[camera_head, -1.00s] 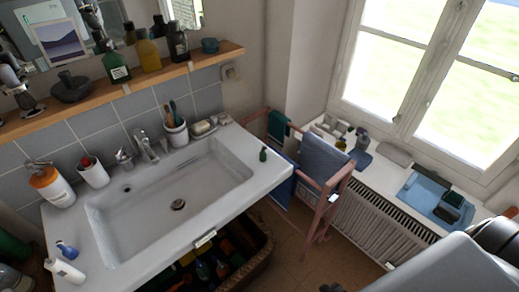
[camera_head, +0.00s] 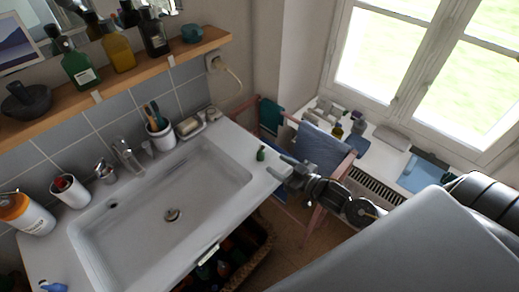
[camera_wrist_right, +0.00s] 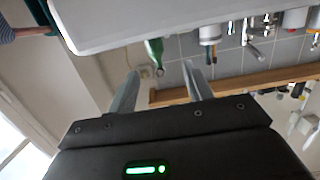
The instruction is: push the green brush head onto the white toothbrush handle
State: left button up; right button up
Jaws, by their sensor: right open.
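A small green piece (camera_head: 260,154) stands upright near the right end of the white sink counter; it looks like the green brush head, though its shape is too small to be sure. In the right wrist view it (camera_wrist_right: 154,50) shows ahead of the fingers, with a narrow dark tip. My right gripper (camera_head: 281,168) is at the counter's right edge, open and empty, just right of the green piece and apart from it. In the wrist view its two fingers (camera_wrist_right: 163,85) are spread. I cannot make out the white toothbrush handle. My left gripper is not in view.
The sink counter (camera_head: 222,136) is clear around the green piece. A toothbrush cup (camera_head: 160,136) and a soap dish (camera_head: 190,128) stand along its back. A wooden towel rack (camera_head: 349,163) with a blue towel (camera_head: 325,148) stands right of the counter, below the window.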

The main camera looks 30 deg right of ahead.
aim_at(261, 153)
jog(key=x, duration=0.3)
jog(key=shift+w+a+p, duration=0.1)
jog(key=shift+w+p, duration=0.25)
jog(key=shift+w, duration=0.05)
jog(key=shift+w+f, duration=0.2)
jog(key=shift+w, duration=0.1)
jog(key=shift+r, duration=0.1)
jog(key=shift+w+a+p, duration=0.1)
jog(key=shift+w+p, duration=0.3)
jog(key=x, duration=0.2)
jog(key=p+x, duration=0.1)
jog(key=x, duration=0.1)
jog(key=shift+w+f, duration=0.1)
jog(key=shift+f, duration=0.2)
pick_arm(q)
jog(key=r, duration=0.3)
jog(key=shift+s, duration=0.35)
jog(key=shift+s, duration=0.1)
pick_arm(e)
jog(key=shift+c, duration=0.2)
jog(key=c, duration=1)
